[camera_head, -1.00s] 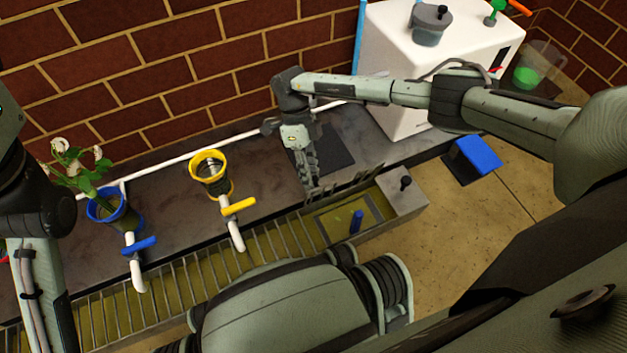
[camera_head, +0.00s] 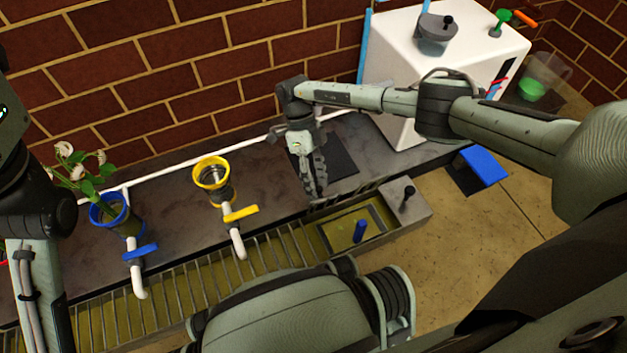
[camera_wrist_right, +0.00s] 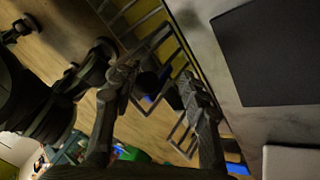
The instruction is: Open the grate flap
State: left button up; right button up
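The grate flap (camera_head: 345,197) is at the right end of the grated trough. Its bars stand raised along the trough's back edge, and the opening in front of it is uncovered. My right gripper (camera_head: 314,192) points down at the left end of the flap's bars. In the right wrist view its two fingers (camera_wrist_right: 162,85) are apart, with grate bars (camera_wrist_right: 180,132) and a dark round thing (camera_wrist_right: 148,82) showing between or beyond them. I cannot tell whether the fingers touch the flap. My left arm is at the left edge, but its gripper is out of view.
The fixed grate (camera_head: 190,283) runs left along the trough. A blue upright piece (camera_head: 360,231) stands in the opening, and a black knob (camera_head: 408,192) is to its right. Yellow (camera_head: 211,172) and blue (camera_head: 107,209) holders stand on the counter behind. A white box (camera_head: 400,70) stands at the back.

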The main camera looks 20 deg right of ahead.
jog(key=shift+w+d+r, duration=0.1)
jog(key=shift+r, duration=0.05)
jog(key=v, duration=1.1)
jog(key=shift+w+r, duration=0.15)
jog(key=shift+r, duration=0.25)
